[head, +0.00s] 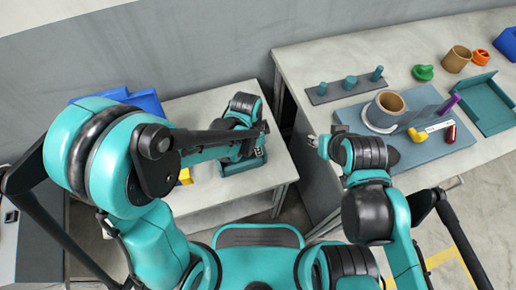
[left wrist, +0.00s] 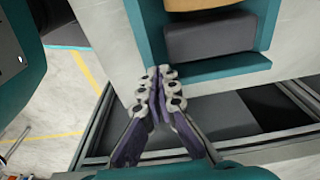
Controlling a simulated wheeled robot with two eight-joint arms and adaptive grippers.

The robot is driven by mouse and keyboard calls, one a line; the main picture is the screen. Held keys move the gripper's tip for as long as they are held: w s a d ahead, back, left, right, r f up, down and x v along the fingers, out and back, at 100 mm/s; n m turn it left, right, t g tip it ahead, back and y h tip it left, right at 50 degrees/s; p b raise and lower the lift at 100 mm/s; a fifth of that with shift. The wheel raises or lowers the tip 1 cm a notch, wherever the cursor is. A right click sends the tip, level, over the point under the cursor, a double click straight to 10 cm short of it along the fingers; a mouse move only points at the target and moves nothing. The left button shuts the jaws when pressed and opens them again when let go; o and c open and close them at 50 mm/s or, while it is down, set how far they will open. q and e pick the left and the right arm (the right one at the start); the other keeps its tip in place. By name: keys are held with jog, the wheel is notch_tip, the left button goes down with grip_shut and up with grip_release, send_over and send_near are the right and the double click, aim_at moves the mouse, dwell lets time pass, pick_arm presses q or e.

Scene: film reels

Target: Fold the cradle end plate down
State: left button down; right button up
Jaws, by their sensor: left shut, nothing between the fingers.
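A teal cradle (head: 243,166) stands on the left table, partly hidden beneath my left arm. In the left wrist view its teal frame (left wrist: 220,71) surrounds a dark grey block, with a tan part at the top edge. Which part is the hinged end plate, I cannot tell. My left gripper (left wrist: 158,86) is shut and empty, its fingertips at the near left corner of the frame; contact is unclear. It shows small in the head view (head: 258,150). My right gripper (head: 313,140) is beside the right table's edge, its fingers too small to read.
The right table holds a grey-blue board (head: 470,143) with a tan cylinder (head: 386,107), a rack of teal pegs (head: 345,87) and a teal tray (head: 487,103). Blue bins (head: 148,103) stand at the left table's back. A floor gap separates the tables.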

pick_arm(q)
jog(key=shift+d, duration=0.1)
dwell(0.3)
jog(key=shift+w+d+b, duration=0.1)
jog(key=shift+w+d, duration=0.15)
jog(key=shift+d, duration=0.55)
jog(key=shift+w+d+b, duration=0.1)
jog(key=shift+w+d, duration=0.2)
jog(key=shift+d, duration=0.5)
jog(key=shift+w+d+b, duration=0.1)
jog(key=shift+w+d, duration=0.15)
jog(key=shift+d, duration=0.55)
jog(key=shift+s+a, duration=0.2)
jog(key=shift+a, duration=0.4)
jog(key=shift+s+a, duration=0.2)
jog(key=shift+a, duration=0.4)
notch_tip(320, 180, up, 6)
jog(key=p, duration=0.4)
jog(key=shift+p, duration=0.4)
